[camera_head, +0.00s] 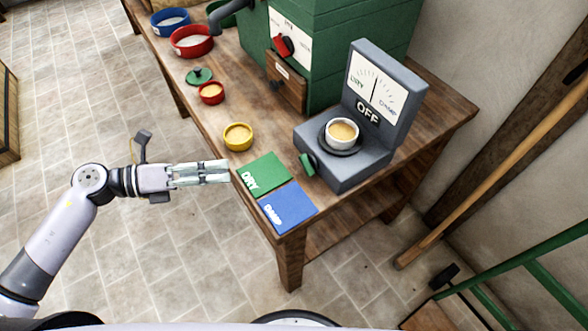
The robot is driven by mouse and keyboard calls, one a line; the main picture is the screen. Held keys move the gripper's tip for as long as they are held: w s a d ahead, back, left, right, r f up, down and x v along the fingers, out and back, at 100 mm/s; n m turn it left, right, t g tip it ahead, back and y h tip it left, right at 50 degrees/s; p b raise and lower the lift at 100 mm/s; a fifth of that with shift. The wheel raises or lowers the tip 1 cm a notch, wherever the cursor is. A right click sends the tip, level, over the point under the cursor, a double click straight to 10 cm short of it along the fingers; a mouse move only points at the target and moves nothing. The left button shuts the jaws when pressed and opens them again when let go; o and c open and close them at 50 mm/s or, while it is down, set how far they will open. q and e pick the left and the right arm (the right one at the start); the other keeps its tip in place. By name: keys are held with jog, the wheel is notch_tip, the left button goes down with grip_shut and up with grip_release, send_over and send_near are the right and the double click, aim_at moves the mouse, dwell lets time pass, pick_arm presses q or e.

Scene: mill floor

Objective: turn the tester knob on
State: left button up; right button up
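The grey tester (345,170) stands on the wooden bench's near right part. Its upright panel has a dial (375,88) marked DRY and DAMP and a sign reading OFF (368,114). A small green knob (307,164) sits on the tester's front left side. A cup of pale meal (342,131) stands on the dark round plate on top of the tester. My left gripper (228,171) is at the bench's left edge, left of the knob and apart from it, pointing right. Its fingers look close together, but the gap is unclear. My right gripper is out of view.
A green DRY card (264,174) and blue DAMP card (288,207) lie between my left gripper and the tester. A yellow bowl (238,136) stands behind them. A green mill (345,40) with a red switch stands farther back. A green frame (520,262) is at right.

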aim_at(303, 166)
pick_arm(q)
jog(key=p+x, duration=0.3)
jog(key=x, duration=1.4)
jog(key=shift+d+f, duration=0.1)
jog(key=shift+f, duration=0.1)
jog(key=shift+c, duration=0.2)
grip_shut()
